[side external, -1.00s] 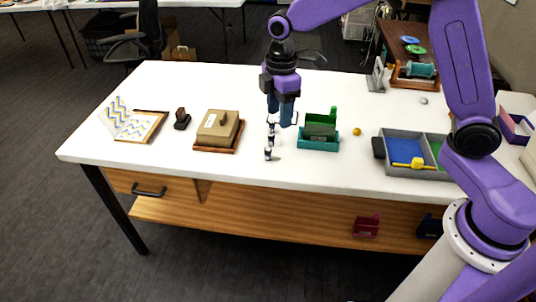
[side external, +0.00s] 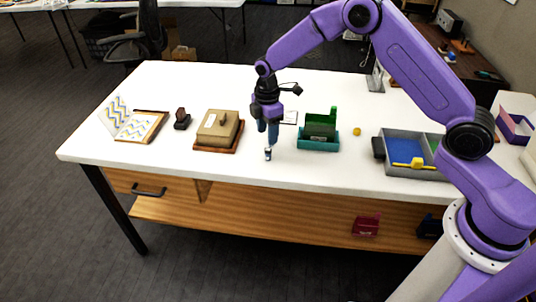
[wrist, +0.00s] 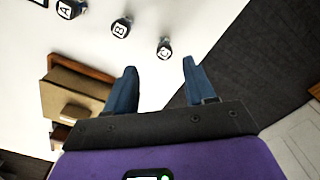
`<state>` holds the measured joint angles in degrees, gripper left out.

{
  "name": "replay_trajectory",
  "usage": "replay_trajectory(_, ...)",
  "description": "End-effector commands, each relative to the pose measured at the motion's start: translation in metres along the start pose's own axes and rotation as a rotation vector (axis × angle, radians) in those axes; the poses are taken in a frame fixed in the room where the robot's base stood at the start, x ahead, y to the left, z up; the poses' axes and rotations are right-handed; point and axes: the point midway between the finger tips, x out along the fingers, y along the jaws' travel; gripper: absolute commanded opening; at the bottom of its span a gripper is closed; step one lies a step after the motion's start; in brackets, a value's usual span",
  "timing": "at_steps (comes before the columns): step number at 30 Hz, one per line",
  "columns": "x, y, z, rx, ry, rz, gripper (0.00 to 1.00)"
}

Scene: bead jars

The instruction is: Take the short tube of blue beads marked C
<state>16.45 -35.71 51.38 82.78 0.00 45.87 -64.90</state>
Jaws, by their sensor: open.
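The short tube marked C (wrist: 164,50) stands on the white table in the wrist view, its dark lid lettered C, just beyond and between my fingertips. Its bead colour cannot be made out there. A tube near the table's front edge (side external: 268,154), likely the same one, shows in the side view just below my gripper (side external: 267,143). My gripper is open and empty, pointing down, and its two blue fingers (wrist: 160,78) are spread apart in the wrist view. Tubes marked B (wrist: 119,28) and A (wrist: 67,10) stand in a line with C; in the side view my gripper hides them.
A tan box on a brown base (side external: 218,130) stands left of my gripper. A teal tray (side external: 318,146) with a green holder stands to the right. A grey divided bin (side external: 400,172) with a yellow scoop lies further right. The table front between box and tray is mostly clear.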

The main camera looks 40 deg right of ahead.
Motion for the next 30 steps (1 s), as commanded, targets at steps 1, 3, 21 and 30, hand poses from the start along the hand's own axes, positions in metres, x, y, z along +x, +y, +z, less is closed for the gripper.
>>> replay_trajectory(1,0.010,-0.001,0.001,0.001,-0.002,-0.003,0.54)
replay_trajectory(3,0.019,-0.001,0.000,0.000,-0.001,-0.003,0.54)
replay_trajectory(21,0.077,-0.006,-0.001,0.000,-0.001,-0.002,0.54)
replay_trajectory(30,0.082,-0.006,-0.001,0.001,0.000,0.000,0.54)
